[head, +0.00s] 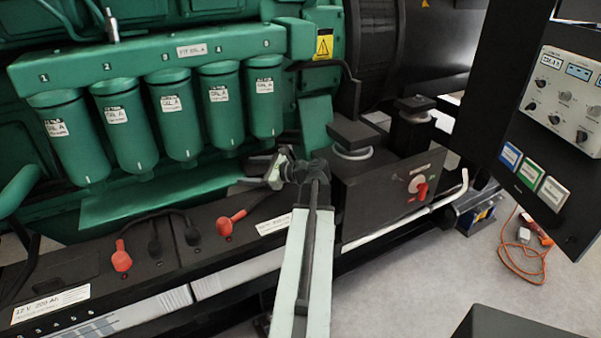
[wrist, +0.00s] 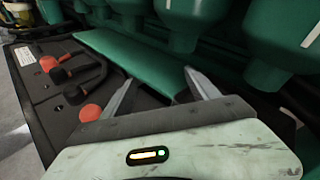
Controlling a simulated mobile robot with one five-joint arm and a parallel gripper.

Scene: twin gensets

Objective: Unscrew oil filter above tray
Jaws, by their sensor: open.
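Several green oil filters hang in a row under a green manifold (head: 150,58). The leftmost is oil filter 1 (head: 68,140) and the rightmost is oil filter 5 (head: 264,105); their undersides show in the wrist view, one at upper middle (wrist: 190,20). A flat green tray (head: 135,205) lies below them; it also shows in the wrist view (wrist: 120,52). My gripper (head: 249,181) is at the tray's right end, below and apart from the filters. In the wrist view its two fingers (wrist: 160,80) are spread with nothing between them.
Black batteries (head: 150,245) with red (head: 121,258) and black terminal caps and cables lie in front of the tray. A black box with a red switch (head: 418,188) stands right of my gripper. A control panel (head: 560,95) is at right.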

